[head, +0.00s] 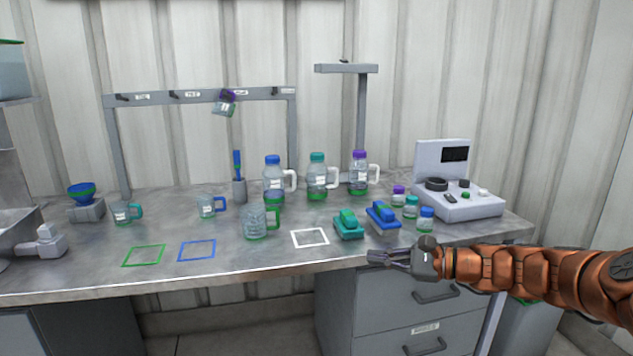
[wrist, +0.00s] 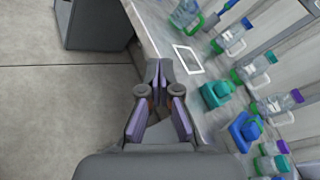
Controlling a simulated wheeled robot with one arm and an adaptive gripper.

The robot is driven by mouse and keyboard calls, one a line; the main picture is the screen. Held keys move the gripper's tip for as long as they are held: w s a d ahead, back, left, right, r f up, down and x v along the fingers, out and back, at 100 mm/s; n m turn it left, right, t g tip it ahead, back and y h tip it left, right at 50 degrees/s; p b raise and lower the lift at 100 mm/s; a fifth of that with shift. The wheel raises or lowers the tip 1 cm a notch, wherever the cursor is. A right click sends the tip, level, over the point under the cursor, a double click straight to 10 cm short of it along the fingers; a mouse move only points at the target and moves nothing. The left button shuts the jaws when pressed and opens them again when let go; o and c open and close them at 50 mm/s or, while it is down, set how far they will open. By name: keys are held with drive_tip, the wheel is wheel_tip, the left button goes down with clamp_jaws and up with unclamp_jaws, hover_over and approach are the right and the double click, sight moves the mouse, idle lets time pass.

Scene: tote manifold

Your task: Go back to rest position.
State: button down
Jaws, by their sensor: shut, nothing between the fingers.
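My gripper (head: 378,258) is at the front edge of the bench, in front of the green and blue block-shaped items, at the end of my orange arm reaching in from the right. Its fingers are together and hold nothing. In the wrist view my gripper (wrist: 158,66) points along the bench's front edge, with floor to its left and the bench top to its right. It touches no object that I can see.
The bench (head: 90,270) carries a white square outline (head: 309,238), a green block item (head: 348,226), a blue one (head: 383,218), mugs, capped bottles and a grey device (head: 470,205). A drawer cabinet (head: 400,310) stands below. A small mug (head: 223,107) hangs on the rack.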

drive_tip(key=s+a+r+n+g+h+p, duration=0.25)
drive_tip(key=s+a+n+g, duration=0.2)
drive_tip(key=s, duration=0.55)
drive_tip(key=s+a+r+n+g+h+p, duration=0.25)
drive_tip(key=s+a+n+p, duration=0.2)
drive_tip(key=s, duration=0.65)
drive_tip(key=s+d+n+g+h+p, duration=0.1)
drive_tip(key=s+d+n+h+p, duration=0.2)
drive_tip(key=s+d, duration=0.4)
drive_tip(key=s+d+n+h+p, duration=0.3)
drive_tip(key=s+d+h+p, duration=0.2)
drive_tip(key=s, duration=0.7)
drive_tip(key=shift+s+d+g+h, duration=0.35)
drive_tip(key=shift+d+h, duration=0.35)
drive_tip(key=shift+d, duration=0.25)
